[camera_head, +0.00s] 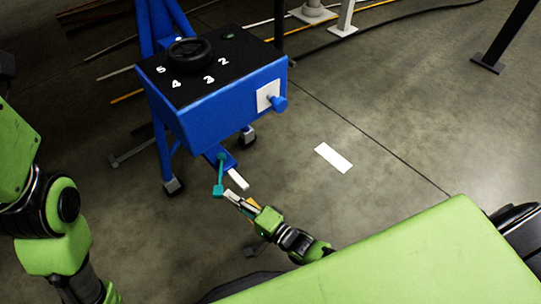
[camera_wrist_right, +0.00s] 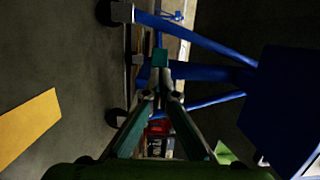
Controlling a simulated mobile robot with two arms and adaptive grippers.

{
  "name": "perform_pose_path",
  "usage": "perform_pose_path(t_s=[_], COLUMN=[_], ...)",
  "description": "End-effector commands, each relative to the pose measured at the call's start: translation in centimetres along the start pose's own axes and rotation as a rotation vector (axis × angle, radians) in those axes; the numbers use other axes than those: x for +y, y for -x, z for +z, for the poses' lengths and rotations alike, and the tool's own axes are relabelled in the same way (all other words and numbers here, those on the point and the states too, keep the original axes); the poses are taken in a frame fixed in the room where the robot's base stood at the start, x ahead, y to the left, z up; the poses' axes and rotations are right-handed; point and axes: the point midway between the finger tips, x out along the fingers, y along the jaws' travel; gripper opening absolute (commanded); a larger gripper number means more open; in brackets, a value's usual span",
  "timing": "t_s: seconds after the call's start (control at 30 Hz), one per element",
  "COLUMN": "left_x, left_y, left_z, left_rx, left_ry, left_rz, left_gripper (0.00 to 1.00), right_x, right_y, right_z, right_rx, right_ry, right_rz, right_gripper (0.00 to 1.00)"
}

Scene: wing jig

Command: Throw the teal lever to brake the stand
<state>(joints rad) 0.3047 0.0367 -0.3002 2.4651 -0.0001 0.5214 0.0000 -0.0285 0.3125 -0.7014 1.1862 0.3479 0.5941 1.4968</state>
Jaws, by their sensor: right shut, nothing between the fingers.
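The teal lever (camera_head: 219,176) hangs low on the front of the blue stand (camera_head: 217,111), below its box, with a teal block at its lower end. My right gripper (camera_head: 230,196) is shut and empty, its fingertips close beside that block on its right. In the right wrist view the teal lever's block (camera_wrist_right: 160,56) shows just beyond the fingertips of my shut right gripper (camera_wrist_right: 158,97). I cannot tell whether they touch. My left arm shows at the left edge, but its gripper is out of view.
The stand's top has a black handwheel (camera_head: 189,51) and white numbers. A blue knob (camera_head: 279,103) sticks out from a white plate on its right side. Stand legs end in casters (camera_head: 173,185). A white floor marking (camera_head: 333,158) lies right on open concrete; rods lie behind the stand.

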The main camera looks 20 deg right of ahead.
Motion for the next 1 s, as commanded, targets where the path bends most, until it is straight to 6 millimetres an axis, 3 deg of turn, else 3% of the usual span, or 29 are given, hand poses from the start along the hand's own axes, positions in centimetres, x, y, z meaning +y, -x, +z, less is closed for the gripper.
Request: perform_pose_path(t_s=[0.03,0.27,0.7,1.0], left_x=[0.0,-0.1,0.0,0.0], left_y=[0.1,-0.2,-0.1,-0.1], left_z=[0.0,-0.1,-0.1,0.0], left_rx=[0.000,0.009,0.006,0.005], left_ry=[0.000,-0.001,-0.001,-0.001], left_rz=[0.000,-0.001,0.002,0.002], left_gripper=[0.75,0.75,0.75,0.75], right_x=[-0.4,-0.5,-0.1,-0.1], right_y=[-0.8,-0.5,6.6,7.8], right_z=[1.3,1.3,0.2,-0.1], right_rx=[-0.019,-0.019,-0.002,0.003], right_ry=[-0.002,-0.002,0.001,0.002], right_rz=[-0.007,-0.008,-0.002,-0.003], right_gripper=[0.00,0.00,0.00,0.00])
